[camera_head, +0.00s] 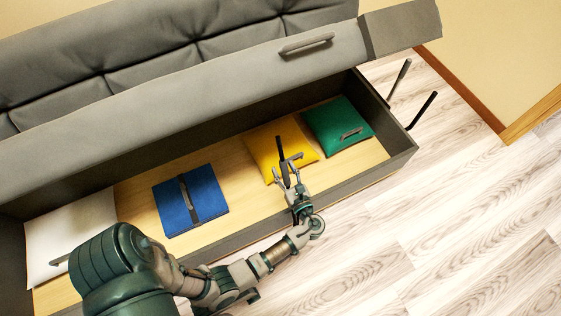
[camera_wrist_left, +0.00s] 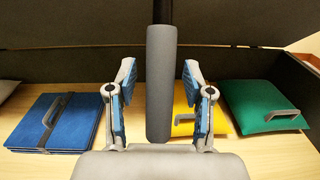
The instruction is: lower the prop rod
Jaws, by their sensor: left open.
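The prop rod (camera_wrist_left: 162,12) is a thin dark bar with a thick grey sleeve (camera_wrist_left: 161,80) on its lower part. In the left wrist view it hangs upright between my left gripper's fingers. In the head view a short dark piece of the rod (camera_head: 281,150) shows at the gripper, over the yellow cushion. My left gripper (camera_head: 288,172) is open, with one blue-padded finger on each side of the sleeve and a gap on both sides. How deep the sleeve sits between the fingers is hard to tell. The grey lid (camera_head: 180,95) stands raised above the storage box. My right gripper is out of view.
The box's grey rim (camera_head: 398,160) surrounds a wooden floor. On it lie a white (camera_head: 85,225), a blue (camera_head: 188,222), a yellow (camera_head: 262,162) and a green piece (camera_head: 335,115) with handles. Two dark bars (camera_head: 424,108) stick out at the right end. The floor at right is clear.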

